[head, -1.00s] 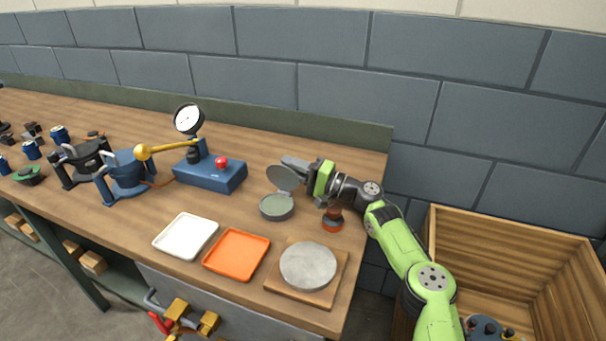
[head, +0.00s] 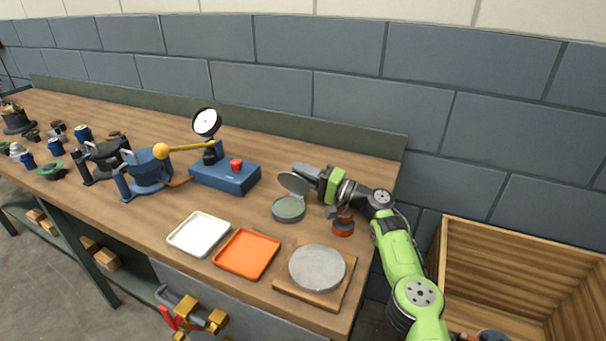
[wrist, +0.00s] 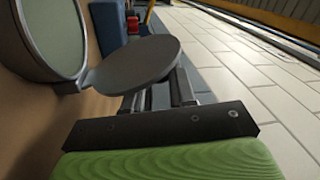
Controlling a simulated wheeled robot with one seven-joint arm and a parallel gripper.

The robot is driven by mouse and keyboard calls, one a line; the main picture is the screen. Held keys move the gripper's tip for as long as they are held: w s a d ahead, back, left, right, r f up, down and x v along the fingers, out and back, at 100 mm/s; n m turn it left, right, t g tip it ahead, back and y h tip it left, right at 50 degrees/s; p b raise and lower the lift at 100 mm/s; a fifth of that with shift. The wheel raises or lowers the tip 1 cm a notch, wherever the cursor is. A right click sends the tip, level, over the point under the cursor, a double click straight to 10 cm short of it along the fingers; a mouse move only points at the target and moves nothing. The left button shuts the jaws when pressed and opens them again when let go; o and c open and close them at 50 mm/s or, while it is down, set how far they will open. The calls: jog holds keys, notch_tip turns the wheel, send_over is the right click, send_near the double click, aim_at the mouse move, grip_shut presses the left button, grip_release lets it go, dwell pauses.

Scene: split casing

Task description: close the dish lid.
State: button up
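The dish (head: 289,210) is a round, shallow grey dish with a pale green inside, standing on the workbench. Its round grey lid (head: 293,183) is raised and tilted at the dish's back edge, so the dish is open. In the wrist view, the dish (wrist: 48,30) is cut off at upper left and the lid (wrist: 135,66) covers the view's middle, joined by a small hinge piece. My gripper (head: 308,171) is behind the lid, close to its back face. Its two fingers show partly below the lid in the wrist view; their tips are hidden, and contact is unclear.
A red-and-dark knob-like object (head: 343,222) stands under my wrist. A grey disc (head: 317,267) on a board, an orange tray (head: 247,254) and a white tray (head: 199,235) lie in front. A blue gauge device (head: 226,178) stands left. A wooden crate (head: 520,232) is right of the bench.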

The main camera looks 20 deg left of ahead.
jog(key=o, duration=0.4)
jog(key=shift+s, duration=0.1)
jog(key=shift+d, duration=0.25)
jog(key=p+v, duration=0.2)
jog(key=v, duration=1.3)
jog(key=shift+p, duration=0.35)
jog(key=shift+s+d+f, duration=0.1)
